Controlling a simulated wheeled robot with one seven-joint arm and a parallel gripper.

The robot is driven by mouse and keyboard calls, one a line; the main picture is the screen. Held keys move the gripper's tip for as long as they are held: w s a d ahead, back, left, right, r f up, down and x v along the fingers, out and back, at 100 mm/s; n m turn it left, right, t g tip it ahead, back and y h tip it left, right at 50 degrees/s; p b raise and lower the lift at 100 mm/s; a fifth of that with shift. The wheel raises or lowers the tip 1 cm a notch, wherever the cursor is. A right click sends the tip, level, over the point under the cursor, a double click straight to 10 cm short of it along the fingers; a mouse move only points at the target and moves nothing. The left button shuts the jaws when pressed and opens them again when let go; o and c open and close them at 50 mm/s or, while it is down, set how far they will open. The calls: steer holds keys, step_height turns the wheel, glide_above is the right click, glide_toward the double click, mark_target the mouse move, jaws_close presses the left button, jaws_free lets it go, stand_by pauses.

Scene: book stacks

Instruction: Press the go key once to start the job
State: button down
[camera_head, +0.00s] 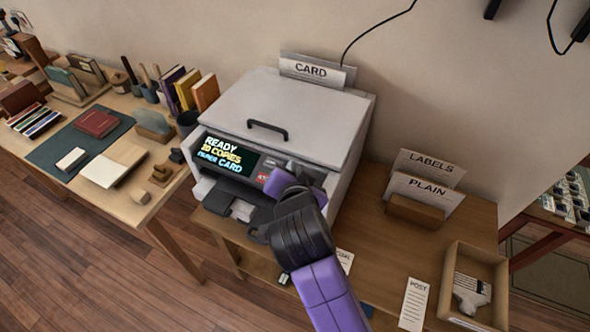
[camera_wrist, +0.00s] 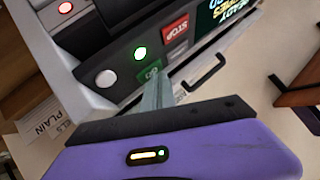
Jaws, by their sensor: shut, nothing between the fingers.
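The copier (camera_head: 290,110) is a white machine with its lid down. Its display (camera_head: 228,155) reads READY, a copies line and PAPER CARD. In the wrist view, the green go key (camera_wrist: 150,72) is on the dark panel, partly covered by my shut fingers. My gripper (camera_wrist: 160,80) is empty and its tips are at or just over that key; I cannot tell whether they touch. A lit green lamp (camera_wrist: 140,54) is beside the key. The red STOP key (camera_wrist: 175,33) is farther along. In the head view, my gripper (camera_head: 285,168) is at the panel's right end.
A CARD sign (camera_head: 311,71) stands behind the copier. LABELS (camera_head: 431,166) and PLAIN (camera_head: 420,190) packs stand right of it. A wooden tray (camera_head: 500,270) is at the front right.

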stand_by(0.3)
steer(key=shift+s+r+p, duration=0.2)
steer(key=shift+r+p, duration=0.3)
steer(key=shift+p, duration=0.1)
step_height(320, 180, up, 6)
steer(key=s+p, duration=0.1)
steer(key=p, duration=0.4)
steer(key=shift+s+a+f, duration=0.15)
steer(key=shift+s+a, duration=0.2)
steer(key=shift+a, duration=0.05)
stand_by(0.4)
